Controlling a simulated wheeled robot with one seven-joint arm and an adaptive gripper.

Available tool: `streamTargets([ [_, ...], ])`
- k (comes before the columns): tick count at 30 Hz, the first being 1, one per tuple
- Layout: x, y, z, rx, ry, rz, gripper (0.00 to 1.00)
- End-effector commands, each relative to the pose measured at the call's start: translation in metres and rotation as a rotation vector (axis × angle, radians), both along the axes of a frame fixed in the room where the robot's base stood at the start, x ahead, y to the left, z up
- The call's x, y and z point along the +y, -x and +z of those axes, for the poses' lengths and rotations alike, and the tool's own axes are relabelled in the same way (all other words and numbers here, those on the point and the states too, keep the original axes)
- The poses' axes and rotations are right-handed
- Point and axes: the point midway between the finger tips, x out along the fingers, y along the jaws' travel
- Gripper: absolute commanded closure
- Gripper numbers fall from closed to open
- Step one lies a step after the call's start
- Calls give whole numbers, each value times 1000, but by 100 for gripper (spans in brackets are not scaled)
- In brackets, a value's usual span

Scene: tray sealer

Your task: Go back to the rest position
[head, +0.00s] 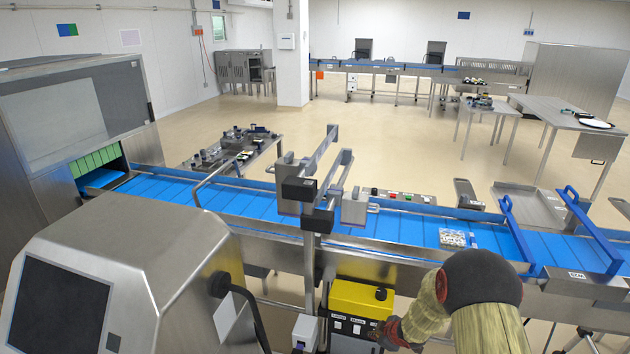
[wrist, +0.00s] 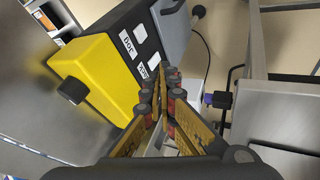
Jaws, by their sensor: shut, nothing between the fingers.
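My gripper (head: 388,334) is low in the head view, at the lower right corner of a yellow control box (head: 352,298). In the wrist view my gripper (wrist: 165,82) has its fingers together with nothing between them. My arm covers part of the space right of the box.
A blue conveyor (head: 402,227) runs across behind the box, with a small packed tray (head: 453,238) on it. A metal post (head: 309,265) with sensor heads stands left of my gripper. A steel machine housing (head: 130,265) fills the lower left. Open floor lies beyond the conveyor.

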Motion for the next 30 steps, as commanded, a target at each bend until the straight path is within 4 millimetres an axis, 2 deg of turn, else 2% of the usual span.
streamTargets([
  [4, -27, 44, -24, 146, 41, -154, 100],
  [5, -34, 54, -25, 176, 50, -192, 100],
  [8, -53, 82, -12, 255, 79, -324, 100],
  [13, -72, 128, 41, 354, 104, -543, 100],
  [18, -71, 176, 111, 416, 89, -734, 100],
  [24, -48, 241, 197, 461, 13, -919, 100],
  [30, -14, 300, 266, 467, -101, -1015, 100],
])
